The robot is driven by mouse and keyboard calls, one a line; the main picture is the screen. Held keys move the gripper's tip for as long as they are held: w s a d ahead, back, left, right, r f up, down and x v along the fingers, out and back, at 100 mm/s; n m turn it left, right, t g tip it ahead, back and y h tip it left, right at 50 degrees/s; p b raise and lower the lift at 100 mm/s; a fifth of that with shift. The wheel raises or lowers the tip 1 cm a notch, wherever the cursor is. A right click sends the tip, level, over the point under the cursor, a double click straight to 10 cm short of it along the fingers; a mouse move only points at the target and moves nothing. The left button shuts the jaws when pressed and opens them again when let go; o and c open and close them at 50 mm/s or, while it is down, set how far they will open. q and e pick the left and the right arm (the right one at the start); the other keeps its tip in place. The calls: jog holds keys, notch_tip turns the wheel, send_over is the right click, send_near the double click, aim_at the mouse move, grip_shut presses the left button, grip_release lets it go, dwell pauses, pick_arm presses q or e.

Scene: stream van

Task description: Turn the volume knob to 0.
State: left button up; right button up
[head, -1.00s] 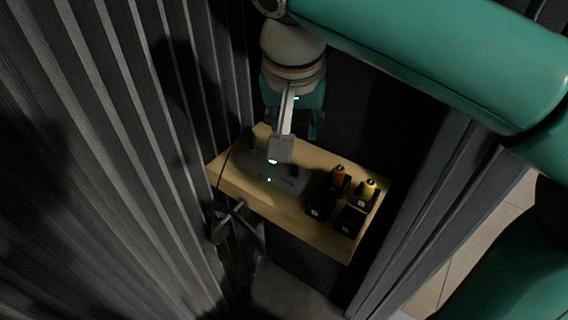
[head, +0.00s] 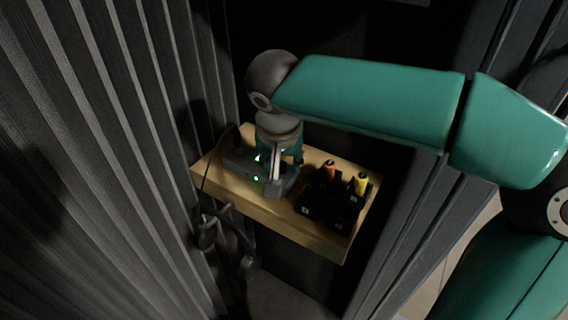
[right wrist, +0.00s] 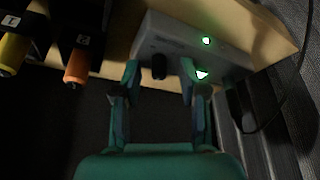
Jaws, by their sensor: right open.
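A grey box (head: 238,164) with lit green lights lies on the wooden shelf, partly hidden behind my right wrist in the head view. In the right wrist view the box (right wrist: 192,42) shows two green lights and a black knob (right wrist: 159,66) on its face. My right gripper (right wrist: 160,73) is open, with one fingertip on each side of this knob. I cannot tell whether the fingers touch it. In the head view my right gripper (head: 291,156) is over the box and the knob is hidden. The knob's setting is not readable. My left gripper is out of view.
The wooden shelf (head: 268,214) also holds black holders with an orange-topped item (head: 329,168) and a yellow-topped item (head: 361,182), to the right of the box. A dark cable (right wrist: 285,95) hangs beside the box. Ribbed dark walls flank the shelf.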

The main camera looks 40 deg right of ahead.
jog(key=shift+f, duration=0.3)
